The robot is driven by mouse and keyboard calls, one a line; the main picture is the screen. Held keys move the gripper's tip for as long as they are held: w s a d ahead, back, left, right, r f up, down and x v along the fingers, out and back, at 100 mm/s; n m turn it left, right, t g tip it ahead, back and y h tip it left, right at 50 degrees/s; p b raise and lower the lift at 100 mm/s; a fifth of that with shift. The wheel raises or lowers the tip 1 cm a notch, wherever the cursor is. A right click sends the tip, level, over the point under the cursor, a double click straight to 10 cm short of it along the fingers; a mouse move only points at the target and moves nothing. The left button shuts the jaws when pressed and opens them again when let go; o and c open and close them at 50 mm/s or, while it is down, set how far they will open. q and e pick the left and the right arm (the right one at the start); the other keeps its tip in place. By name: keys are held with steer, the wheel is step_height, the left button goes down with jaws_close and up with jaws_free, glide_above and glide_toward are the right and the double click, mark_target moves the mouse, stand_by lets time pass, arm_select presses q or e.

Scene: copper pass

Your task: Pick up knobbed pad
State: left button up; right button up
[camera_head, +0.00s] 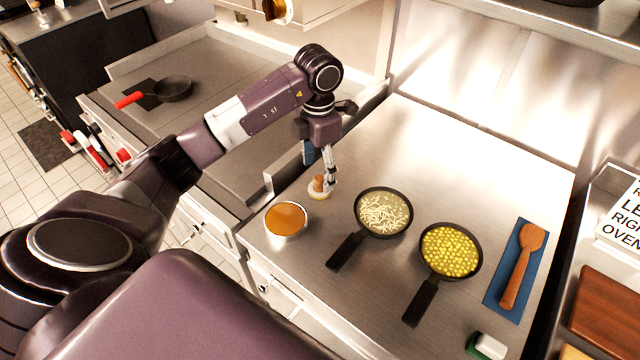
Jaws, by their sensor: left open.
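The knobbed pad (319,194), a small pale round pad with a brown knob, sits on the steel counter (440,140) near its left edge, behind the bowl of orange sauce. My left gripper (326,183) points down right at the pad. Its fingers are open and close to the knob, partly covering it. I cannot tell whether they touch it. My right gripper is not in view.
A bowl of orange sauce (286,220) stands in front of the pad. To the right are a pan of pale shreds (383,213), a pan of yellow pieces (451,251), a wooden spatula (521,265) on a blue mat (497,286) and a green-and-white block (489,345). The counter's back is clear.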

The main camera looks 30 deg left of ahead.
mark_target(319, 178)
arm_select(q)
step_height(319, 178, down, 4)
steer(key=shift+d+r+p, duration=0.15)
steer(key=shift+r+p, duration=0.05)
steer(key=shift+p, duration=0.7)
steer(key=shift+w+f, duration=0.1)
steer(key=shift+f, duration=0.4)
steer(key=c, duration=1.4)
steer(key=shift+o, duration=0.2)
steer(key=shift+r, duration=0.1)
step_height(319, 178, up, 8)
steer(key=b, duration=0.2)
steer(key=shift+w+r+b, duration=0.1)
steer(key=shift+w+b, duration=0.05)
steer(key=shift+b, duration=0.2)
step_height(319, 178, up, 12)
steer(key=shift+p, duration=0.4)
steer(key=shift+s+f, duration=0.2)
